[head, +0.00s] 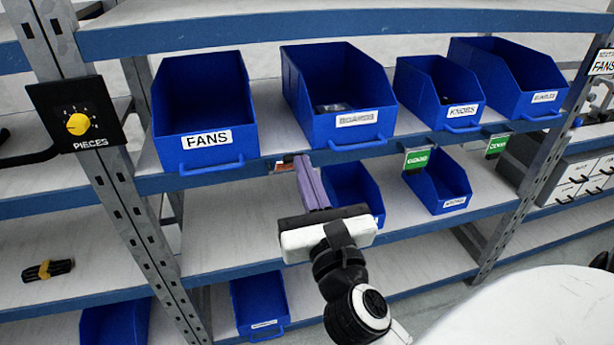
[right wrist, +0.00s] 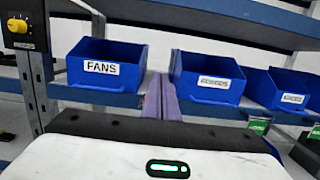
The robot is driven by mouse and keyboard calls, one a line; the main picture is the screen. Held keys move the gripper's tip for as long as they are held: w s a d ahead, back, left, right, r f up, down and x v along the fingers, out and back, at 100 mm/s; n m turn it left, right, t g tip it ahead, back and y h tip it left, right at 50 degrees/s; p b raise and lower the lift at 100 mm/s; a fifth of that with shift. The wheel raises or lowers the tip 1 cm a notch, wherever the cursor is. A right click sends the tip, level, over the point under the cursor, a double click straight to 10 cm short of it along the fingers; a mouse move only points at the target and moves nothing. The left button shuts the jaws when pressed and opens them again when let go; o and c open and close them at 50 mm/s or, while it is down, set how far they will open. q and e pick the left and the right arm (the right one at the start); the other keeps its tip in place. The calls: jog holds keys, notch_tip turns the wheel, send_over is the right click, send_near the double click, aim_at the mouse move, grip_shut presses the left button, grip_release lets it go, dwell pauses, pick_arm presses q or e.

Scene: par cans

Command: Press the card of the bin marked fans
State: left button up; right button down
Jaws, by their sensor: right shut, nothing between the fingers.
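The blue bin marked FANS (head: 200,115) stands at the left of the upper shelf and looks empty; it also shows in the right wrist view (right wrist: 88,70). A small reddish card (head: 283,166) is on the shelf edge just right of this bin, partly hidden behind my gripper. My right gripper (head: 303,165) is shut and empty, its purple fingers pointing at the shelf edge beside that card. I cannot tell whether they touch it. In the right wrist view the fingers (right wrist: 160,98) show between the fans bin and the bin to its right. My left gripper is not in view.
Blue bins for boards (head: 345,115), knobs (head: 440,92) and bundles (head: 515,80) stand to the right. Green cards (head: 417,158) (head: 496,146) hang on the shelf edge. A yellow dial marked PIECES (head: 77,124) is on the left post. More bins stand below.

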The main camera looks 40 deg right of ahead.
jog(key=r, duration=0.2)
jog(key=s+r, duration=0.1)
jog(key=shift+a+r, duration=0.2)
jog(key=shift+a, duration=0.1)
dwell(0.3)
